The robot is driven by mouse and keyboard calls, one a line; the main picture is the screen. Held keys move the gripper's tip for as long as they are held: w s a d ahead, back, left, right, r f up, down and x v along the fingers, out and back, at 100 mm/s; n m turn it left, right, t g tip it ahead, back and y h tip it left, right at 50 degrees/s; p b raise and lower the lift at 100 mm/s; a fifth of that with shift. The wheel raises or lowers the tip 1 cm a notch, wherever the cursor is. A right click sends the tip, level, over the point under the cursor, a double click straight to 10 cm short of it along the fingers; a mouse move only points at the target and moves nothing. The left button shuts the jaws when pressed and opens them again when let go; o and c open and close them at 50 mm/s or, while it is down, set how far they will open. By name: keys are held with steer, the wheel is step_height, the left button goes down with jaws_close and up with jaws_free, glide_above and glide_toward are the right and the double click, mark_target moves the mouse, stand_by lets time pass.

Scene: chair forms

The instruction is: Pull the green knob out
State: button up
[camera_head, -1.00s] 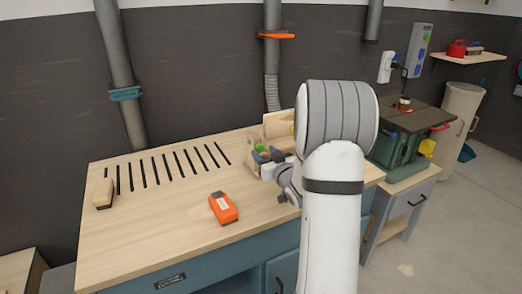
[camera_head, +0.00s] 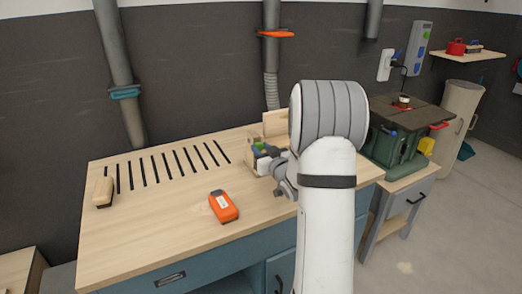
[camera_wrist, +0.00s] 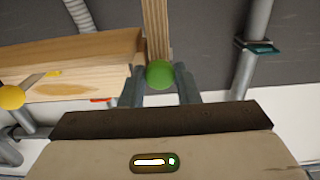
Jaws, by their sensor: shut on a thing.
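The green knob (camera_wrist: 160,74) is a round ball seen in the wrist view, at the end of an upright wooden piece (camera_wrist: 158,32). My gripper (camera_wrist: 161,88) has one finger on each side of the knob and is shut on it. In the head view the gripper (camera_head: 262,158) is at the wooden block at the back right of the workbench, and my arm hides part of that block. The knob shows there only as a small green spot (camera_head: 258,147).
A yellow knob (camera_wrist: 11,97) is on the left in the wrist view, near a wooden block (camera_wrist: 85,65). On the slotted workbench (camera_head: 150,220) lie an orange device (camera_head: 223,207) and a wooden block (camera_head: 103,192). A green machine (camera_head: 398,145) stands right of my arm.

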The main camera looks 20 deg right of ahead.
jaws_close()
steer(key=shift+s+d+f+b, duration=0.1)
steer(key=shift+s+f+b, duration=0.05)
steer(key=shift+s+b, duration=1)
steer(key=shift+s, duration=0.1)
steer(key=o, duration=0.7)
jaws_free()
steer(key=shift+s, duration=0.15)
steer(key=shift+o, duration=1.1)
